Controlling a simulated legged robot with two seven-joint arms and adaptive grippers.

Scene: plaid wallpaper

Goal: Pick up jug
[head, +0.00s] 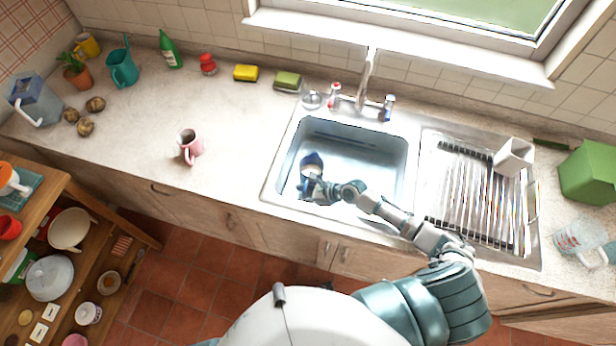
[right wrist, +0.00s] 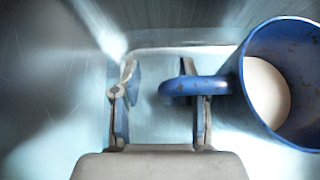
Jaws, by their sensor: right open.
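A blue jug with a pale inside (head: 311,160) is in the sink basin (head: 385,137). My right gripper (head: 309,188) is down in the basin beside the jug. In the right wrist view its fingers (right wrist: 160,85) are apart, and the handle's end reaches between them, overlapping the right finger. Whether they touch is unclear. My left gripper is out of view.
A tap (head: 368,75) rises behind the basin. A ridged drainer (head: 470,200) with a white cup (head: 513,157) lies right.

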